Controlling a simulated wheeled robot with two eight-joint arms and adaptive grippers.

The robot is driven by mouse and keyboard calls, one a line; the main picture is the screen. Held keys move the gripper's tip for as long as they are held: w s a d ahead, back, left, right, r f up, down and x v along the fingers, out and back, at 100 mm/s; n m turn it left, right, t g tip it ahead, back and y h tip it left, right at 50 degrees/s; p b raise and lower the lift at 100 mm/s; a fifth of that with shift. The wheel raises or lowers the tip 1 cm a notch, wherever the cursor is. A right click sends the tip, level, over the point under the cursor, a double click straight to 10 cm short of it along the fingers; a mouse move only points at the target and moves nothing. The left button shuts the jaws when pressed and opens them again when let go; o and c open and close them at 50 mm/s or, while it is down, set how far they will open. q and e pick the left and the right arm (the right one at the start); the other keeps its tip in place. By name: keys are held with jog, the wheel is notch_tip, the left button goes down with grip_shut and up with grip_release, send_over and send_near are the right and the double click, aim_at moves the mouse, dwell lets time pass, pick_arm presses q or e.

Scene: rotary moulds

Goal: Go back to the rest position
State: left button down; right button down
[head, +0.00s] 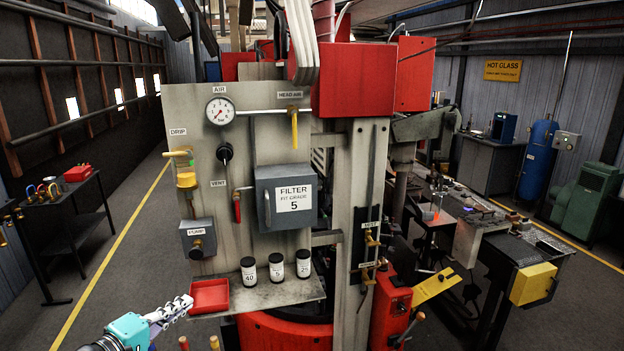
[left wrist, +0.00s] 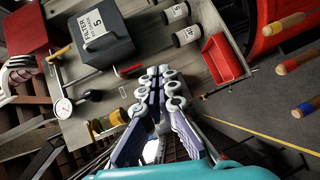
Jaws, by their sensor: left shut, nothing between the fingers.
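My left gripper (head: 178,308) is at the lower left of the head view, in front of and below the panel's shelf, near the red tray. Its fingers are shut with nothing between them; they also show in the left wrist view (left wrist: 160,85), closed together. It appears apart from the panel. My right gripper is not in view.
A machine panel (head: 270,150) carries a grey filter box (head: 268,205), gauge (head: 220,111) and valve handles. Its shelf holds a red tray (head: 209,296) and black canisters (head: 276,267). Wooden-handled tools (head: 214,343) stand below. Open floor (head: 130,270) lies left.

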pick_arm(q)
jog(key=s+d+f+m+g+y+b, duration=0.1)
jog(key=s+d+f+m+g+b, duration=0.2)
jog(key=f, duration=0.4)
jog(key=s+d+f+m+g+b, duration=0.1)
jog(key=s+d+f+b, duration=0.3)
jog(key=f, duration=0.4)
jog(key=s+d+f+m+g+y+b, duration=0.1)
jog(key=s+d+f+m+g+b, duration=0.1)
jog(key=d+f+b, duration=0.4)
jog(key=s+a+f+m+y+b, duration=0.1)
jog(key=s+f+b, duration=0.3)
jog(key=f, duration=0.5)
jog(key=s+a+f+m+g+y+b, duration=0.1)
jog(key=s+a+f+m+y+b, duration=0.1)
jog(key=f, duration=0.7)
jog(key=s+m+y+b, duration=0.1)
jog(key=s+m+b, duration=0.1)
jog(key=s+b, duration=0.1)
jog(key=shift+s+m, duration=0.3)
jog(key=shift+a, duration=0.1)
